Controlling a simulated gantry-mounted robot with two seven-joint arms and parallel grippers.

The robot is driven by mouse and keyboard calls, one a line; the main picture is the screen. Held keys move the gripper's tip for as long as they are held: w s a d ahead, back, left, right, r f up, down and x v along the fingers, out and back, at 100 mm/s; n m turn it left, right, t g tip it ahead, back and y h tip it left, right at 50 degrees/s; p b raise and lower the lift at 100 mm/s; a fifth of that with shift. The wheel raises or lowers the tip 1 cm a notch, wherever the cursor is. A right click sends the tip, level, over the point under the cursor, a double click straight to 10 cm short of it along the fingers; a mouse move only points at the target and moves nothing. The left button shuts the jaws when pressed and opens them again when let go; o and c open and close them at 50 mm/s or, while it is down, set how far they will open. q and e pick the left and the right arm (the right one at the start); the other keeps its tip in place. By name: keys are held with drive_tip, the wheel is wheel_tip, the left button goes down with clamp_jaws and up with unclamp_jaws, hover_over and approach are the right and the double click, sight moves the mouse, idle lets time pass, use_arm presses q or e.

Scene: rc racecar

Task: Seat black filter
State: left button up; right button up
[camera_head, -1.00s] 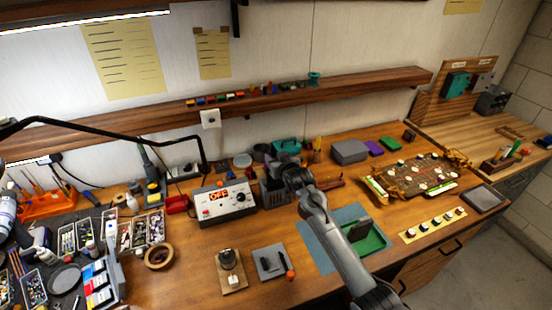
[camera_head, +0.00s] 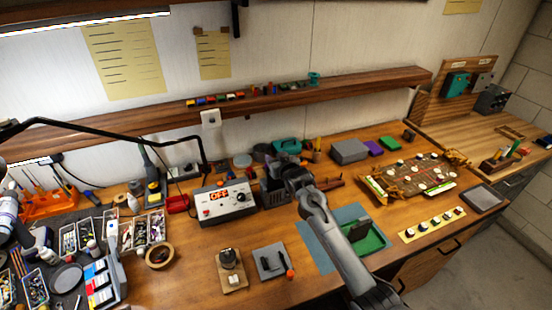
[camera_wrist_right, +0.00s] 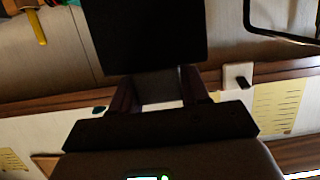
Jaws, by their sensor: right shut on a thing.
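My right gripper (camera_head: 287,163) is over the back middle of the bench in the head view, beside a dark box (camera_head: 274,194) to the right of the power supply. In the right wrist view its fingers (camera_wrist_right: 160,88) are shut on the black filter (camera_wrist_right: 150,35), a dark, flat, square-faced piece. The filter fills the upper middle of that view and hides what lies behind it. In the head view the filter cannot be told apart from the dark gripper and box. I cannot tell whether it touches anything. My left gripper is not in view.
A green tray (camera_head: 372,240) on a blue mat lies beneath my right arm. A teal object (camera_head: 287,146) sits behind the gripper. A wooden shelf (camera_head: 350,87) runs above. The front middle bench is partly clear.

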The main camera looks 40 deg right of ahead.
sight(279, 181)
drive_tip(key=shift+f, duration=0.1)
drive_tip(key=shift+f+b, duration=0.55)
drive_tip(key=shift+f, duration=0.45)
drive_tip(key=shift+f+b, duration=0.4)
drive_tip(key=shift+f, duration=0.3)
drive_tip(key=shift+f+b, duration=0.5)
drive_tip(key=shift+f, duration=0.45)
drive_tip(key=shift+f+b, duration=0.4)
drive_tip(key=shift+f, duration=0.4)
drive_tip(key=shift+f+b, duration=0.65)
drive_tip(key=shift+f, duration=0.5)
drive_tip(key=o, duration=1)
drive_tip(key=shift+c, duration=0.2)
drive_tip(key=o, duration=0.4)
drive_tip(key=shift+f, duration=0.1)
